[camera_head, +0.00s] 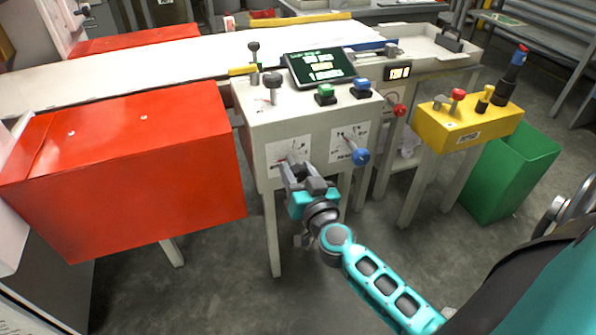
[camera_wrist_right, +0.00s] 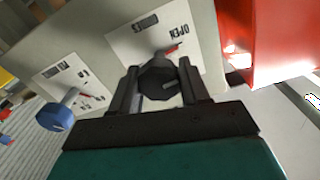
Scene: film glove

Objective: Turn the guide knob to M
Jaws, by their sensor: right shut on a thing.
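The guide knob (camera_wrist_right: 158,78) is dark and many-sided, on a white plate (camera_head: 284,154) low on the left of the white cabinet's front. In the right wrist view its plate shows upside down, with a word that appears to be OPEN and a red mark close to it. My right gripper (camera_head: 296,170) is shut on the knob, with one finger on each side, also seen in the right wrist view (camera_wrist_right: 160,92). In the head view the gripper mostly hides the knob. I cannot make out an M. My left gripper is not in view.
A blue knob (camera_head: 360,157) stands out from a second plate just right of my gripper. A red box (camera_head: 130,160) is close on the left. A screen (camera_head: 320,68) and buttons top the cabinet (camera_head: 250,113). A yellow control box (camera_head: 440,133) and green bin (camera_head: 515,165) stand right.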

